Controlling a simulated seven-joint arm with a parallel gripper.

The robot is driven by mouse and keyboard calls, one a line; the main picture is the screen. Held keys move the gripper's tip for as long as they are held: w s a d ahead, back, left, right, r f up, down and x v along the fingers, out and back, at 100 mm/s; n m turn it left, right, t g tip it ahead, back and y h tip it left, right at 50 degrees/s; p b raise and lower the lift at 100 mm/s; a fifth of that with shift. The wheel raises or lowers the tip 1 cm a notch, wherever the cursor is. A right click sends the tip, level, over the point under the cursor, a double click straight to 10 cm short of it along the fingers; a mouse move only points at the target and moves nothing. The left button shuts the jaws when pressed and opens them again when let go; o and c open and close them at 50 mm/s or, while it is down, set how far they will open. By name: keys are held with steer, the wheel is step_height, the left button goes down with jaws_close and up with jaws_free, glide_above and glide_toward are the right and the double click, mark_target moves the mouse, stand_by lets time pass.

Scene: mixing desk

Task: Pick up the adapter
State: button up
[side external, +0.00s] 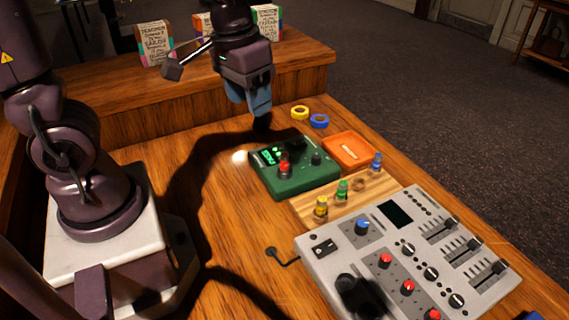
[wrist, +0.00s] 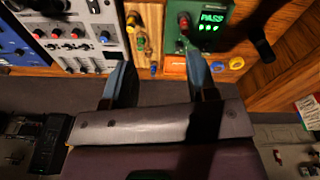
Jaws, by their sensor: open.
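A red-topped adapter (side external: 284,166) stands upright on the green tester box (side external: 310,176); it also shows in the wrist view (wrist: 184,20). The tester's lit display reads PASS in the wrist view (wrist: 212,18). A wooden rack (side external: 375,191) holds a yellow adapter (side external: 320,207), a green adapter (side external: 342,190) and a blue adapter (side external: 377,161). One place between green and blue looks empty. My gripper (side external: 260,112) is above the desk, behind the tester, with nothing between its fingers. In the wrist view its fingers (wrist: 157,69) are spread apart.
A grey mixer (side external: 322,270) with knobs and faders fills the front right. An orange tray (side external: 362,156) lies beside the tester. A yellow ring (side external: 300,112) and a blue ring (side external: 319,121) lie behind it. Boxes (side external: 155,43) stand on the raised shelf. The desk left of the tester is clear.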

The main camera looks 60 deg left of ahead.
mark_target(284, 155)
steer(key=w+a+f+n, duration=0.2)
steer(key=w+f+n, duration=0.1)
steer(key=f, duration=0.2)
steer(key=w+a+f+n+y, duration=0.1)
steer(key=w+a+f+n, duration=0.1)
steer(key=f, duration=0.3)
steer(key=w+a+f+n, duration=0.2)
steer(key=w+f+n, duration=0.1)
steer(key=w+f, duration=0.1)
steer(key=shift+w+f+n+g, duration=0.2)
steer(key=shift+f+n+g, duration=0.1)
steer(key=shift+f, duration=0.35)
steer(key=shift+w+f, duration=0.1)
steer(key=shift+f, duration=3)
jaws_close()
